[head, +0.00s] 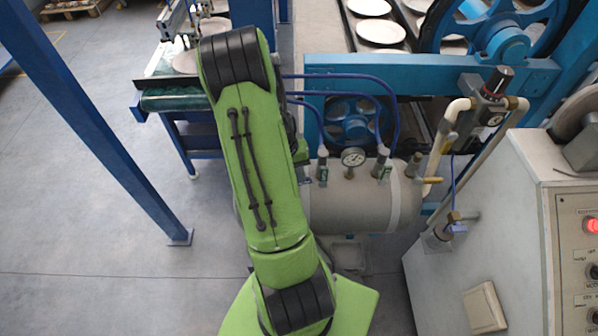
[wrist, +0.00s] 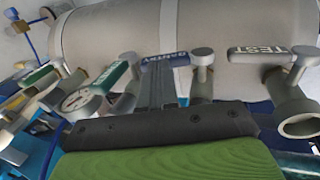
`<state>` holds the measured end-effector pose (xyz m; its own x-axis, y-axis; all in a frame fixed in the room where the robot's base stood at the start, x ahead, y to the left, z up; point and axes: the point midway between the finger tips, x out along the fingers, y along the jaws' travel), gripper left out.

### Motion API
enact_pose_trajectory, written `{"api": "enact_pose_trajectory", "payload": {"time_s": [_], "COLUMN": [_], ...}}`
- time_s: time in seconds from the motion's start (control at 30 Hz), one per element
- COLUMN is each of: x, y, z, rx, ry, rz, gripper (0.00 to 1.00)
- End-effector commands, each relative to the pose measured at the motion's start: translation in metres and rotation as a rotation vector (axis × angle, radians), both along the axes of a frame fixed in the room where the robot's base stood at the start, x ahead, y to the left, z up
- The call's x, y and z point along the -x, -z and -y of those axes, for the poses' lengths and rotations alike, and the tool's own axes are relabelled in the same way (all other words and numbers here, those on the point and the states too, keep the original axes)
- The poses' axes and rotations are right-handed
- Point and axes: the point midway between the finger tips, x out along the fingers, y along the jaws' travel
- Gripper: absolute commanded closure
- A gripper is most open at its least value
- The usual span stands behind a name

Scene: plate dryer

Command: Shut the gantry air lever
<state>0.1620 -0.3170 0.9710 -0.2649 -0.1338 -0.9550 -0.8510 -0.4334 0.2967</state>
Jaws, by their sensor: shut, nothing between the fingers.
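The gantry air lever, a blue handle with white lettering partly legible as "GANTRY" (wrist: 180,60), shows in the middle of the wrist view, in front of the grey air tank (wrist: 240,22). It joins a grey valve stem on its right. My gripper (wrist: 164,78) is shut and empty, its dark fingers at the lever's left part and partly covering it. I cannot tell whether they touch it. In the head view my green arm hides the gripper and I cannot make out the gantry lever; the tank (head: 345,205) shows to the arm's right.
Blue hoses (head: 345,78) and a control cabinet (head: 480,235) flank the tank.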

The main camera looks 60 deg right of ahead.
Motion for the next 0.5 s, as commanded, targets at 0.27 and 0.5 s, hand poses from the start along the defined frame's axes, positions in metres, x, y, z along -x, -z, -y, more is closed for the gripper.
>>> {"api": "enact_pose_trajectory", "payload": {"time_s": [0.27, 0.5], "x": [0.002, 0.013], "y": [0.001, 0.015], "z": [0.001, 0.007], "rx": [-0.007, -0.094], "ry": [0.004, 0.008], "rz": [0.014, 0.193], "gripper": [1.00, 1.00]}}
